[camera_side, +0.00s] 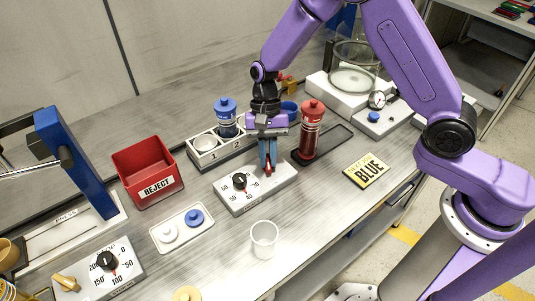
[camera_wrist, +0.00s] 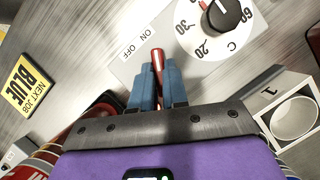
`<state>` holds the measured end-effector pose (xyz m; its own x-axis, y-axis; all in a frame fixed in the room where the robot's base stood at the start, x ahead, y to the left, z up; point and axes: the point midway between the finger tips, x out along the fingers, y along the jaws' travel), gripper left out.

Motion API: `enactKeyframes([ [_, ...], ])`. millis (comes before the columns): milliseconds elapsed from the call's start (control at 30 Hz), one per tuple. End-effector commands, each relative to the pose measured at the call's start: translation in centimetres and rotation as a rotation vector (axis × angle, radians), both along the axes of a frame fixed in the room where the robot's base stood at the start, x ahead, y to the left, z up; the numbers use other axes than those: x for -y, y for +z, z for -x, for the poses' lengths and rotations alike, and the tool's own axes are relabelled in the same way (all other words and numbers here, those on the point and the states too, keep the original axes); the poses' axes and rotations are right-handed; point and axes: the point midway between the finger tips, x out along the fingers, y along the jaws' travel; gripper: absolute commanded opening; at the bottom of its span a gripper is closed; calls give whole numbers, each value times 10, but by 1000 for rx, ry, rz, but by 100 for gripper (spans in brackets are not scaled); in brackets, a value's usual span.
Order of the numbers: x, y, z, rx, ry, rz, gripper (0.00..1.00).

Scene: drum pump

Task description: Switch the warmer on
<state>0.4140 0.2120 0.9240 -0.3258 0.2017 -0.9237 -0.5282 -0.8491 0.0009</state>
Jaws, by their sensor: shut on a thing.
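The warmer is a pale box (camera_side: 230,200) in the middle of the bench, with a black dial (camera_side: 240,181) and a temperature scale; the dial also shows in the wrist view (camera_wrist: 224,16). A red switch lever (camera_wrist: 158,56) stands on it beside the printed ON and OFF marks (camera_wrist: 136,44). My gripper (camera_side: 268,166) points down over the warmer's right part. Its blue fingers are shut on the red lever, one on each side, as the wrist view shows. The lever's base is partly hidden by the fingers.
A red bottle (camera_side: 311,130) stands close right of my gripper, and a numbered holder (camera_side: 207,158) with a blue bottle (camera_side: 226,117) close left. A clear cup (camera_side: 264,240) stands in front. A red REJECT bin (camera_side: 146,165) and a yellow BLUE card (camera_side: 366,170) are farther off.

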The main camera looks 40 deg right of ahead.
Motion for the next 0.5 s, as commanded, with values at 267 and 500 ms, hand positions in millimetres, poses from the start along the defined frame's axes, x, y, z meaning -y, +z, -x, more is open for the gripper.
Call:
enactKeyframes([
  [267, 0, 1, -1, 3, -65, -2, 0],
  [500, 0, 1, -1, 3, -75, -3, 0],
])
